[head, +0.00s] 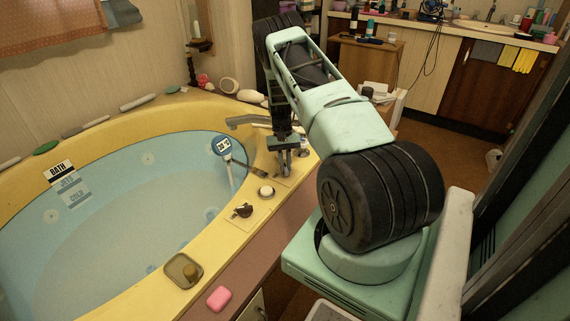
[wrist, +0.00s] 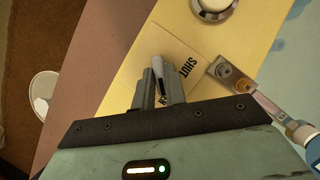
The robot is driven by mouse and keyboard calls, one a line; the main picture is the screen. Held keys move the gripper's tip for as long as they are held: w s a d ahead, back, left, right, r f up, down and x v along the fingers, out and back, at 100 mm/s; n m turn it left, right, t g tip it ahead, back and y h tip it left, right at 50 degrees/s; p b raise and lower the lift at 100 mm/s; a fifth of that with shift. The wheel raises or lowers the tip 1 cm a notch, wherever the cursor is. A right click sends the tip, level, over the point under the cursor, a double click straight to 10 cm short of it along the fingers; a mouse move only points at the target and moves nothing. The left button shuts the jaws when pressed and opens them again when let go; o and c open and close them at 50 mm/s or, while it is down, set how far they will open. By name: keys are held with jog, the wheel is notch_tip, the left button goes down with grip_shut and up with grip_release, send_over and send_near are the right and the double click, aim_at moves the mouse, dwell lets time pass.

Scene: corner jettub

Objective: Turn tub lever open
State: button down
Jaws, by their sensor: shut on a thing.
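The tub lever (wrist: 158,75) shows in the wrist view as a small light-and-dark handle over a yellow plate (wrist: 172,57) printed "SHUT", with another word partly hidden. My gripper (wrist: 158,88) is shut on the lever, its two grey fingers on either side of it. In the head view my gripper (head: 287,168) points down at the tub's yellow rim, to the right of the water; the lever is hard to make out there. The corner tub (head: 215,196) is yellow-rimmed with blue water.
A round knob (head: 266,191), a dark handle (head: 243,211), a soap dish (head: 184,271) and pink soap (head: 219,298) lie along the near rim.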

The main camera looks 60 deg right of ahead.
jog(key=shift+w, duration=0.1)
dwell(0.4)
jog(key=c, duration=1.4)
grip_release()
jog(key=shift+c, duration=0.2)
jog(key=p+v, duration=0.1)
jog(key=v, duration=1.6)
jog(key=shift+r+p, duration=0.25)
jog(key=shift+p, duration=0.05)
